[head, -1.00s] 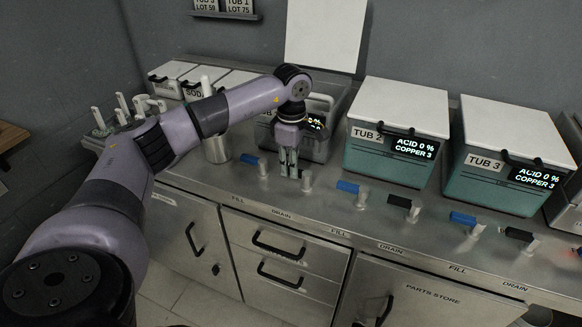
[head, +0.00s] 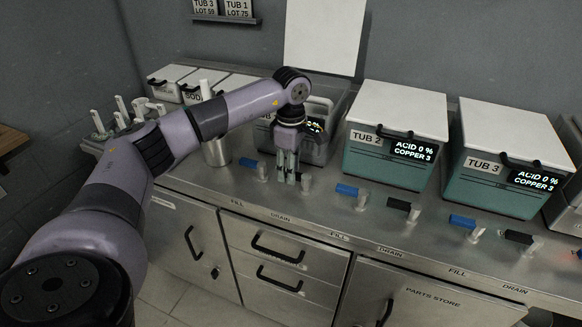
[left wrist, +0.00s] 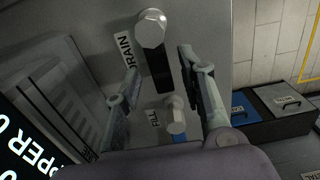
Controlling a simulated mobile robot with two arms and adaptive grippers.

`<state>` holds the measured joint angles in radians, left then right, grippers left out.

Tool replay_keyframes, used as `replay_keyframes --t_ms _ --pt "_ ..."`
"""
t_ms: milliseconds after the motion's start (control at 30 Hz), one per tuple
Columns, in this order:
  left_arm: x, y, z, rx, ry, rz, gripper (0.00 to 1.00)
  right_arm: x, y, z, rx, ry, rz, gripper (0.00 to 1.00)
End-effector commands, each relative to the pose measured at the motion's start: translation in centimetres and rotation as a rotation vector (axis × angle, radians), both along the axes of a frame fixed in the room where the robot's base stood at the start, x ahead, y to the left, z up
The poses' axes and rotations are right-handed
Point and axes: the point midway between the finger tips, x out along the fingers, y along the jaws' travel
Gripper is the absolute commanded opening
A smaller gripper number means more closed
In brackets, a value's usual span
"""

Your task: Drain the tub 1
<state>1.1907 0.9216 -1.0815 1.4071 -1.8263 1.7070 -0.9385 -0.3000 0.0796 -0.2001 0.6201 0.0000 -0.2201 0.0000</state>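Tub 1 (head: 322,150) stands at the back of the counter with its white lid (head: 325,38) raised. It is partly hidden behind my left gripper. My left gripper (head: 287,178) points down at the drain valve (head: 305,183) in front of this tub. In the left wrist view the gripper's fingers (left wrist: 163,90) are apart, with the valve's black handle (left wrist: 160,68) between them. I cannot tell whether either finger touches it. The fill valve with a blue handle (head: 249,162) is just left of the gripper. My right gripper is not in view.
Tub 2 (head: 380,165) and tub 3 (head: 490,190), both lidded, stand to the right with their own blue and black valve handles in front. A metal cylinder (head: 216,150) stands left of tub 1. The counter's front strip is clear.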

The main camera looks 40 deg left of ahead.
Motion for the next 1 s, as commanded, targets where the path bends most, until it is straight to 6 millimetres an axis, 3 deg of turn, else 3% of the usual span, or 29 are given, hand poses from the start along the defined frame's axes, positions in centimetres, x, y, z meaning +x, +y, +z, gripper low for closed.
replay_keyframes --t_ms 267,700,1000 --pt "0.1 0.0 1.2 0.0 -0.003 0.001 0.37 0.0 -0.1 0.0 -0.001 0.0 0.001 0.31" --pt "0.1 0.0 9.9 -0.002 -0.002 0.0 0.37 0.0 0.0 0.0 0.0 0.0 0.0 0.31" --pt "0.0 0.0 12.0 0.0 0.0 0.0 0.37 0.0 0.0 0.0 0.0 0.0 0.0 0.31"
